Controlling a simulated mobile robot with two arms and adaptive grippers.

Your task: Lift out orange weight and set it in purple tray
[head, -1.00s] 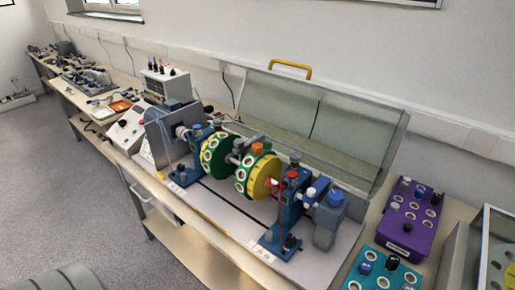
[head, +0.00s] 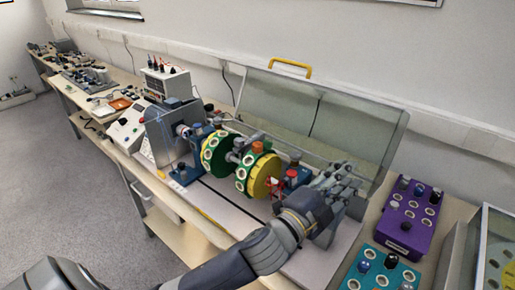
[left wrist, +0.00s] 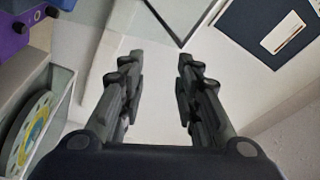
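The orange weight (head: 257,147) sits at the top of the rim of the green and yellow disc (head: 262,178) on the rotor rig in the head view. The purple tray (head: 409,217) lies on the bench to the right, with several round sockets and a few dark and grey pieces in it. Part of it appears at the upper left of the left wrist view (left wrist: 12,40). My left gripper (head: 345,172) is over the right end of the rig, right of the orange weight and left of the tray. In the wrist view its fingers (left wrist: 160,80) are apart with nothing between them.
A teal tray (head: 383,270) stands in front of the purple one, and a glass-sided case (head: 495,250) at the far right. A raised clear cover (head: 330,125) with a yellow handle stands behind the rig. My left arm hides the rig's right end.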

